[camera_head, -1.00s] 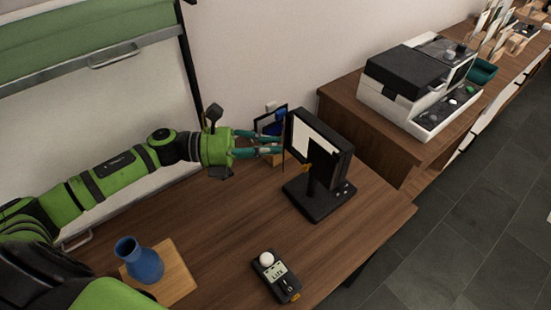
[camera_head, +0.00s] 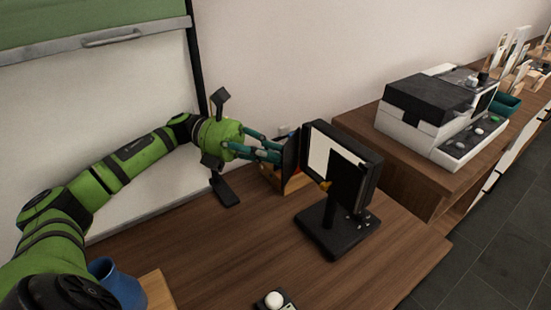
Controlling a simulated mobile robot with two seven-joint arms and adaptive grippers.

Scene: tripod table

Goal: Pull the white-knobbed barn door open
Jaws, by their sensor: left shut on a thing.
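A black lamp panel with a lit white face (camera_head: 330,155) stands upright on a black base on the wooden table. A thin dark barn door leaf (camera_head: 291,157) stands at its left side. My right gripper is not in view.
A wooden holder (camera_head: 293,184) stands behind the left leaf, close to my fingers. A blue vase (camera_head: 125,286) is at the lower left, partly behind my arm. A meter with a white ball (camera_head: 274,299) is at the front edge. The table's middle (camera_head: 240,240) is clear.

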